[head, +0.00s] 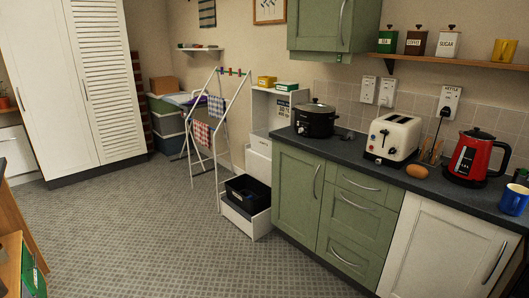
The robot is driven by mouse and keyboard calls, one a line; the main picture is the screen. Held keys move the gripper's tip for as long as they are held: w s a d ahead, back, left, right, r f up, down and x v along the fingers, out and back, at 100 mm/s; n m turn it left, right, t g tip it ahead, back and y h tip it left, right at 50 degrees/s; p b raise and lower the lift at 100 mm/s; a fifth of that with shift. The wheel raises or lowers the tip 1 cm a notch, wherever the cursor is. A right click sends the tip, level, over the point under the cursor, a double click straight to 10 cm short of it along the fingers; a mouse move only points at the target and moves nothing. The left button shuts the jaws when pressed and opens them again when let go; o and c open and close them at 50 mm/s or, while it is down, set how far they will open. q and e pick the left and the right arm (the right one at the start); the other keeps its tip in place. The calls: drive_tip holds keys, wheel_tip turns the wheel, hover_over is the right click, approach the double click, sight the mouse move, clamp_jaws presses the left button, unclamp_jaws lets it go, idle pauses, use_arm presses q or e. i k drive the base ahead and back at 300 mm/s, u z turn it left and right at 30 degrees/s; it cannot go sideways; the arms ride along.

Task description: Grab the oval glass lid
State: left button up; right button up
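An oval glass lid with a dark knob sits on the black slow cooker (315,123) at the left end of the dark worktop. The lid (317,106) looks seated on the pot's rim, seen from some distance. Neither of my grippers shows in the head view.
The worktop (350,147) also bears a cream toaster (394,137), a brown egg-shaped item (417,171), a red kettle (473,158) and a blue mug (514,199). Green cabinets (297,195) stand below. A drying rack (216,140) stands left. The tiled floor (150,235) is clear.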

sight(315, 106)
drive_tip(key=i, duration=1.55)
drive_tip(key=z, duration=0.85)
drive_tip(key=i, duration=1.4)
drive_tip(key=z, duration=0.55)
